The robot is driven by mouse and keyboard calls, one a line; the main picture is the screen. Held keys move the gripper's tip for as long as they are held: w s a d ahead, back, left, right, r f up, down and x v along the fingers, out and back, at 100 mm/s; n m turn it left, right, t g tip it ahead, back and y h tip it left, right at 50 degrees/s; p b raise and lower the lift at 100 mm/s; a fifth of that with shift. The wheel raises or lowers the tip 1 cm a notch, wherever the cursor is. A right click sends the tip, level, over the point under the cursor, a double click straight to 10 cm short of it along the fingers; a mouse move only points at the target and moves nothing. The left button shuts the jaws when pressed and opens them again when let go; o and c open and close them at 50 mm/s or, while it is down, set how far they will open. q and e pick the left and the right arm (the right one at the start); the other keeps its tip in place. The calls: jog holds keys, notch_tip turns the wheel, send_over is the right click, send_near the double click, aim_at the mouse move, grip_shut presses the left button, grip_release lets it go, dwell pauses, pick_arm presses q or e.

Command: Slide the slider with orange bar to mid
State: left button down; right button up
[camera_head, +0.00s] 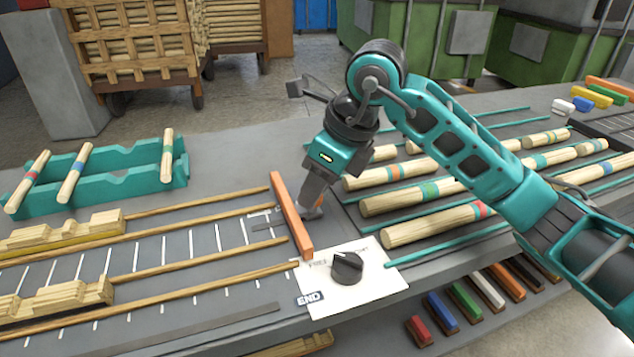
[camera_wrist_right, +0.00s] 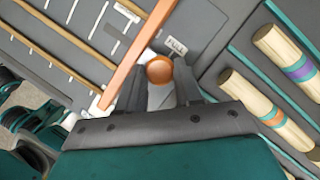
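The orange bar (camera_head: 291,216) lies across the ends of the wooden rails, beside the white panel. In the right wrist view the bar (camera_wrist_right: 140,52) runs diagonally, left of a round orange knob (camera_wrist_right: 160,70). A small "FULL" label (camera_wrist_right: 176,46) is just beyond the knob. My right gripper (camera_head: 311,211) is low over the bench at the bar's right side. In the wrist view its fingers (camera_wrist_right: 160,80) stand apart, one on each side of the knob, with small gaps seeming to show. No "mid" label is readable. My left gripper is not in view.
A white panel (camera_head: 350,278) with a black dial (camera_head: 347,267) and an "END" label is near the bench's front edge. Wooden stepped blocks (camera_head: 65,299) sit among the rails at left. Striped turned rods (camera_head: 436,225) lie to the right. A teal rack (camera_head: 110,178) stands behind.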

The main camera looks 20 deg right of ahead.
aim_at(285, 203)
grip_shut()
jog(key=a, duration=0.4)
jog(key=shift+a, duration=0.1)
jog(key=o, duration=0.5)
grip_release()
jog(key=p+v, duration=0.2)
jog(key=v, duration=1.1)
jog(key=shift+s+f, duration=0.1)
